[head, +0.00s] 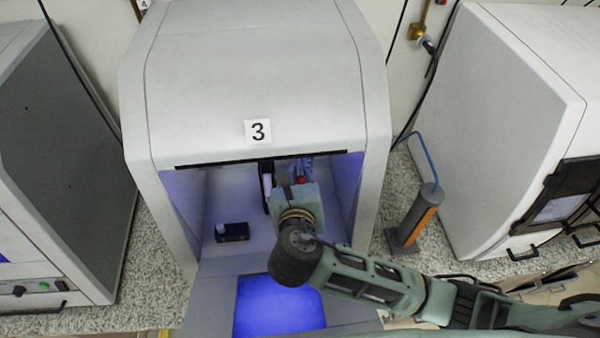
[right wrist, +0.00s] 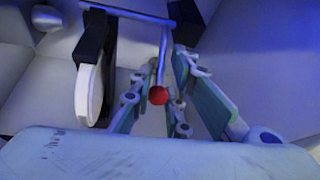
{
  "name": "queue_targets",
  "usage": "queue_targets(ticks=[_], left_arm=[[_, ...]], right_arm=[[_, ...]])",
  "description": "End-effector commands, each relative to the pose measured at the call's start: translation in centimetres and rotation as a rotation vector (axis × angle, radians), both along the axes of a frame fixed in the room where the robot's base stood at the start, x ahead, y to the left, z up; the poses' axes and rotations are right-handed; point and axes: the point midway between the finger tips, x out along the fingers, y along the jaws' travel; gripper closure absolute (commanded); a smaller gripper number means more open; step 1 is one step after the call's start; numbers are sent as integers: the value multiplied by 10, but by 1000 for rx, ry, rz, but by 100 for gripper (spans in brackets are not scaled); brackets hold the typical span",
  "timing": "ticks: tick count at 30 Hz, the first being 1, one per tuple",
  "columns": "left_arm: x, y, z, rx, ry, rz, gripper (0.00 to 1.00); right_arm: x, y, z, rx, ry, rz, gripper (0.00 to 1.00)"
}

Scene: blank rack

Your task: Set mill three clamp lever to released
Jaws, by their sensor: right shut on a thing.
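Mill three (head: 258,80) is the grey-white machine marked with a 3, its front opening lit blue. My right arm reaches inside it, and my right gripper (head: 296,172) is partly hidden under the hood edge. The clamp lever is a thin metal rod (right wrist: 164,55) with a red ball knob (right wrist: 158,95); the knob also shows in the head view (head: 302,180). In the right wrist view the fingers of my right gripper (right wrist: 156,92) are shut on the lever near its knob. A white disc (right wrist: 90,92) stands in a black holder left of the lever. My left gripper is not in view.
A small black block with a pale knob (head: 234,233) sits inside the mill at left. A blue screen (head: 280,305) is on the mill's front. A grey and orange tool on a stand (head: 415,218) is right of the mill, with other machines either side.

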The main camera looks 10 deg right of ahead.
Motion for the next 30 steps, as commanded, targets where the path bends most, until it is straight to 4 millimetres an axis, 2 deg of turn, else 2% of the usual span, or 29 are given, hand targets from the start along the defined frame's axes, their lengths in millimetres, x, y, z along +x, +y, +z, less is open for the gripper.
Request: queue_targets(ticks=[27,28,30], left_arm=[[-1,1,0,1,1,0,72],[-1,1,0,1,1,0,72],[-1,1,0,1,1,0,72]], right_arm=[[0,-1,1,0,-2,-2,100],[0,-1,1,0,-2,-2,84],[0,-1,1,0,-2,-2,78]])
